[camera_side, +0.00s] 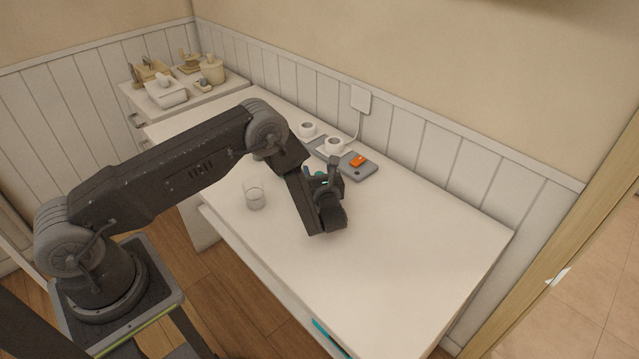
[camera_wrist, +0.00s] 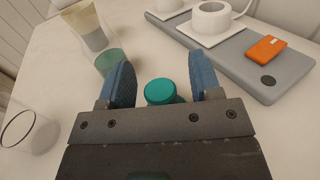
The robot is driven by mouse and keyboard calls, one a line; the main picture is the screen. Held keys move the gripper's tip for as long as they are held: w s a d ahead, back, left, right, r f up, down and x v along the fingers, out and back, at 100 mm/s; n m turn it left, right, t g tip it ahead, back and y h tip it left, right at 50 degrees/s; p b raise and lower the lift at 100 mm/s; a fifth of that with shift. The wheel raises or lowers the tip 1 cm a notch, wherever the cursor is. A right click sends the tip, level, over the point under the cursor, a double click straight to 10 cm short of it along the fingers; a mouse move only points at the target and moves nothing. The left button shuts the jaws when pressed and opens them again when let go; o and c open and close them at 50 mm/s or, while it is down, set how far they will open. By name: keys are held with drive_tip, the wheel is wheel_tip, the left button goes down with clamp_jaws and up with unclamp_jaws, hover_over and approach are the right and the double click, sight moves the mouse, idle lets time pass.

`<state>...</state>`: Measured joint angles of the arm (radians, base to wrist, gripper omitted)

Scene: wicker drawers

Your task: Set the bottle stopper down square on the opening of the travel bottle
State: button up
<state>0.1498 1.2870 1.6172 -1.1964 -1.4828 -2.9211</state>
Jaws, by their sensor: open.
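My gripper (camera_wrist: 161,66) is open, its blue fingers apart on either side of a teal round-topped piece (camera_wrist: 160,92), which looks like the bottle stopper. I see no clear contact with either finger. The lower part of this piece is hidden by the gripper body. Beyond the left finger stands a translucent green vessel (camera_wrist: 110,62). Behind it is a taller see-through vessel with a grey lower part (camera_wrist: 88,27). I cannot tell for sure which of these is the travel bottle. In the side view, my arm hides most of this group; only bits of teal (camera_side: 320,174) show.
A clear glass (camera_side: 254,195) stands left of my gripper, near the wrist view's left edge (camera_wrist: 28,132). The counter's right part is clear.

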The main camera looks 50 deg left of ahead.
drive_tip(key=shift+w+a, duration=0.2)
drive_tip(key=shift+a, duration=0.05)
drive_tip(key=shift+c, duration=0.3)
drive_tip(key=c, duration=0.9)
drive_tip(key=shift+r, duration=0.1)
drive_tip(key=shift+c, duration=0.2)
drive_tip(key=r, duration=0.4)
drive_tip(key=shift+s+a+r, duration=0.15)
drive_tip(key=shift+a+r, duration=0.05)
drive_tip(key=s+a+r, duration=0.6)
drive_tip(key=a, duration=0.2)
drive_tip(key=w+a+r+m+t+h, duration=0.1)
drive_tip(key=w+a+r, duration=0.2)
drive_tip(key=w+r, duration=0.1)
drive_tip(key=shift+a+r+t, duration=0.15)
drive_tip(key=shift+r+t, duration=0.15)
drive_tip(key=shift+r, duration=0.5)
